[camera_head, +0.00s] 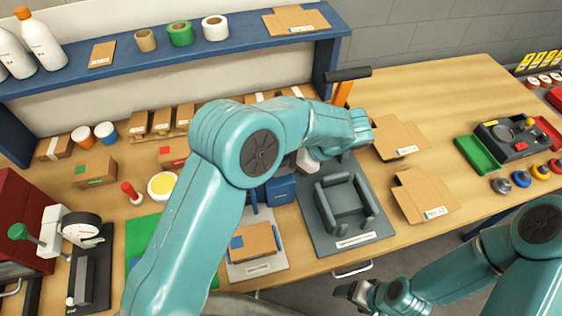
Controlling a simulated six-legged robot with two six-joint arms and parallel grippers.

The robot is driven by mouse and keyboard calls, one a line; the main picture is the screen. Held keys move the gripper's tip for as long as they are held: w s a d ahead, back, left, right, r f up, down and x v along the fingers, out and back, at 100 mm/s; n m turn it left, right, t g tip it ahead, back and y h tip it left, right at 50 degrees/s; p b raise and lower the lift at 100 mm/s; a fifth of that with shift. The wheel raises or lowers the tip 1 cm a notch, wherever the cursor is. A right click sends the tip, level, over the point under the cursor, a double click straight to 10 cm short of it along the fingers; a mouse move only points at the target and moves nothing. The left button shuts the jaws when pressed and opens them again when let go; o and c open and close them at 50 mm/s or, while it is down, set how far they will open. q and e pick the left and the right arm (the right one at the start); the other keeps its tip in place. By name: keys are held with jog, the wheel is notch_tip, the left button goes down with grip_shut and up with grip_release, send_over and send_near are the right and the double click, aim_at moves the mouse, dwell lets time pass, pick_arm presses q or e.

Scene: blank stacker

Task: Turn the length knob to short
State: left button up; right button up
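I cannot make out for certain which part is the length knob; it may be hidden behind my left arm. A dark grey stacker-like fixture (345,204) stands on a labelled base at the middle. A blue block-like part (281,190) is just left of it, partly covered by my arm. My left gripper (308,162) is over the back of this area, mostly hidden by its wrist, so its fingers are not clear. My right gripper (358,294) is low in front of the table edge, apart from everything; its dark fingers are too small to judge.
Flat cardboard blanks (424,195) lie right of the fixture. A black panel with small controls (513,137) and a green tray (477,154) are at the far right. A cardboard box (254,243) lies at the front. A blue shelf (160,48) runs along the back left.

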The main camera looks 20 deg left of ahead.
dwell(0.3)
pick_arm(q)
jog(key=o, duration=1)
jog(key=shift+a, duration=0.1)
jog(key=shift+o, duration=0.2)
jog(key=shift+r, duration=0.1)
jog(key=shift+w+r, duration=0.1)
jog(key=shift+r, duration=0.15)
notch_tip(320, 180, up, 20)
jog(key=shift+f+p, duration=0.25)
jog(key=shift+p, duration=0.1)
